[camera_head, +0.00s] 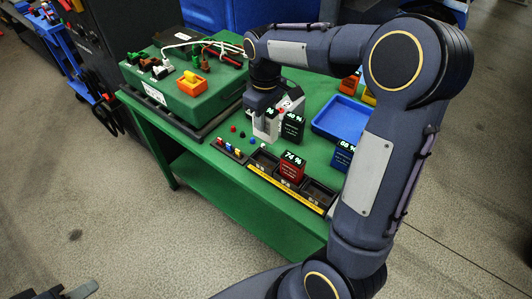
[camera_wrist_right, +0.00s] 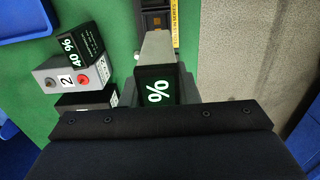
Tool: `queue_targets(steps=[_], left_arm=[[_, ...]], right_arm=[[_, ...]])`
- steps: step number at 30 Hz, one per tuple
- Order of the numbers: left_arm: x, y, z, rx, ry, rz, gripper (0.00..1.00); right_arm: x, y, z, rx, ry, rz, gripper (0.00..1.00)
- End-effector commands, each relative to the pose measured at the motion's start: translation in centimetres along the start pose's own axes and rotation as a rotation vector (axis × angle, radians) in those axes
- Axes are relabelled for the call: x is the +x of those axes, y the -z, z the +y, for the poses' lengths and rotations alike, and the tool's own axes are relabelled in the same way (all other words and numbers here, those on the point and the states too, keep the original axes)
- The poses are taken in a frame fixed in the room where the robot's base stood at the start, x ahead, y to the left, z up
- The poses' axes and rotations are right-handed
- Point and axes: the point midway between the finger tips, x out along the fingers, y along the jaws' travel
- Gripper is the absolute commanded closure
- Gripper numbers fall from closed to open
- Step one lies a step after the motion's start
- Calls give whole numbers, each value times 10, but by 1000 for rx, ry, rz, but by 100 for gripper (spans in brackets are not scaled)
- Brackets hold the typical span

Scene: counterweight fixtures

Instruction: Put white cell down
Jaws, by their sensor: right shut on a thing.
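A red cell marked 74% (camera_head: 292,167) stands in the tray's middle, with dark empty slots on both sides.
A black 40% cell (camera_head: 292,126) stands behind the tray, by a grey unit marked 2 (camera_wrist_right: 83,80). A blue 68% cell (camera_head: 342,157) and a blue bin (camera_head: 322,122) lie right. A green case (camera_head: 185,98) fills the table's left end.

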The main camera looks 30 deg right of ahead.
Motion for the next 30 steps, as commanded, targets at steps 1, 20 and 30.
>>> queue_targets(steps=[1,20,30], left_arm=[[9,-5,-4,0,0,0,64],[14,-7,-6,0,0,0,64],[12,-6,-6,0,0,0,64]], right_arm=[[14,0,0,0,0,0,100],[97,0,0,1,0,1,100],[132,0,0,1,0,2,100]])
